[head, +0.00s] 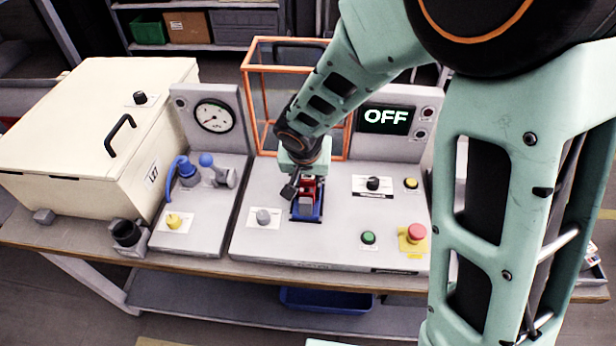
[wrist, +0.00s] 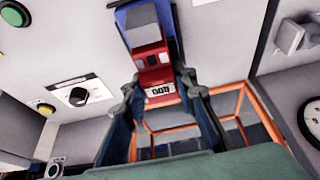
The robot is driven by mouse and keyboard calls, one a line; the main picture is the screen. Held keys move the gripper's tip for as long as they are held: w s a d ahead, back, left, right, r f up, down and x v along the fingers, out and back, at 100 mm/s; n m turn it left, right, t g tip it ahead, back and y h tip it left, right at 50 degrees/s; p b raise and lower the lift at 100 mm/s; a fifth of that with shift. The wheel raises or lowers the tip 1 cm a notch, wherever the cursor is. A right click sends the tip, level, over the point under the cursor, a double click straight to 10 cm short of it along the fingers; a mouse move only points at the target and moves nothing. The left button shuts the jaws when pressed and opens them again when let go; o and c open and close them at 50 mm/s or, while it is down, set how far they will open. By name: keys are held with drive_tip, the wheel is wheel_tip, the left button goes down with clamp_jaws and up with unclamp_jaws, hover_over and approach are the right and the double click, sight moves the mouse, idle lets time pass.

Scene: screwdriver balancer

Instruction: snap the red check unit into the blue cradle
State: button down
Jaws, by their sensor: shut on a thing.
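The red check unit (head: 308,187) is between the fingers of my gripper (head: 303,184) in the head view. In the wrist view the red check unit (wrist: 152,58) shows a grey block on its far end and a small white label near my gripper (wrist: 158,84). The fingers are shut on its sides. The blue cradle (head: 308,219) is on the grey panel under the unit, and its blue edge (wrist: 125,17) shows beside the grey block in the wrist view. The unit hides much of the cradle. I cannot tell whether it is fully seated.
An orange frame (head: 247,88) stands behind the cradle. A grey knob (head: 263,216) is left of it; a black knob (head: 373,184), a green button (head: 368,237) and a red stop button (head: 416,232) are right. The display (head: 385,117) reads OFF. A lidded cream box (head: 75,140) stands left.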

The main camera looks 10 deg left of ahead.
drive_tip(key=shift+f+b, duration=0.3)
drive_tip(key=shift+b, duration=0.05)
drive_tip(key=shift+w+b, duration=0.1)
drive_tip(key=shift+b, duration=0.2)
idle(0.6)
drive_tip(key=c, duration=1.5)
unclamp_jaws()
drive_tip(key=shift+v, duration=3.75)
drive_tip(key=shift+d, duration=0.1)
